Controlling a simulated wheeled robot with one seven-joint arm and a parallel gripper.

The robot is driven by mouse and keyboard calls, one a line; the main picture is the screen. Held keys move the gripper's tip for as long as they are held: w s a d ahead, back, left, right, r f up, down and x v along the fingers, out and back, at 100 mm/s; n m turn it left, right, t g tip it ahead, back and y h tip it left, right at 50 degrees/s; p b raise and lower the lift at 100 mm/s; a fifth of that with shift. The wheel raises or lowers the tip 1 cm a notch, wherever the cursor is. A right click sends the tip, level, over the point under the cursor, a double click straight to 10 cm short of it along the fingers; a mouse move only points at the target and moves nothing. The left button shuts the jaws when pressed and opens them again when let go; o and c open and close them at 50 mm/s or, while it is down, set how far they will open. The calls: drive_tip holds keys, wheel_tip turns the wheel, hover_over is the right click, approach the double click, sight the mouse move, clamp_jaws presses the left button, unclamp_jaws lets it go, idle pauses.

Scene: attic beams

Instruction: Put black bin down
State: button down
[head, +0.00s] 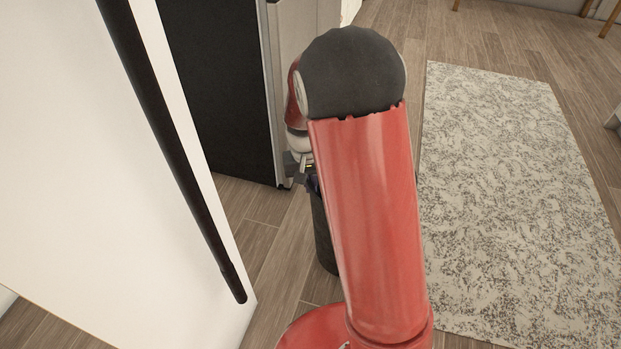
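The black bin (322,232) shows as a dark narrow strip behind my red arm, low over the wood floor. Most of it is hidden by my arm. My gripper (309,181) is at the bin's upper rim, mostly hidden behind my arm. I cannot tell whether its fingers are closed on the rim. I also cannot tell whether the bin touches the floor.
A white panel (100,200) with a black bar (170,140) along it fills the left side. A dark fridge-like cabinet (225,90) stands behind the bin. A grey patterned rug (510,200) lies on the right. Bare wood floor (275,235) shows between the panel and the bin.

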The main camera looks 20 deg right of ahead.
drive_tip(key=shift+f, duration=1.6)
drive_tip(key=shift+b, duration=0.3)
drive_tip(key=c, duration=2.1)
unclamp_jaws()
drive_tip(key=shift+f, duration=0.25)
drive_tip(key=o, duration=0.5)
drive_tip(key=shift+r, duration=0.1)
wheel_tip(320, 180, up, 12)
drive_tip(key=a+p, duration=0.1)
drive_tip(key=p, duration=0.1)
drive_tip(key=s+r+t, duration=0.2)
drive_tip(key=s+r, duration=0.2)
drive_tip(key=s, duration=0.3)
drive_tip(key=s+r+n+t, duration=0.1)
drive_tip(key=s+r+t, duration=0.1)
drive_tip(key=s+r, duration=0.3)
drive_tip(key=s+r+n+t+y, duration=0.1)
drive_tip(key=s+r, duration=0.3)
drive_tip(key=s, duration=0.6)
drive_tip(key=shift+s+a+r+t, duration=0.2)
drive_tip(key=shift+s+a+t, duration=0.05)
drive_tip(key=shift+s+t, duration=0.15)
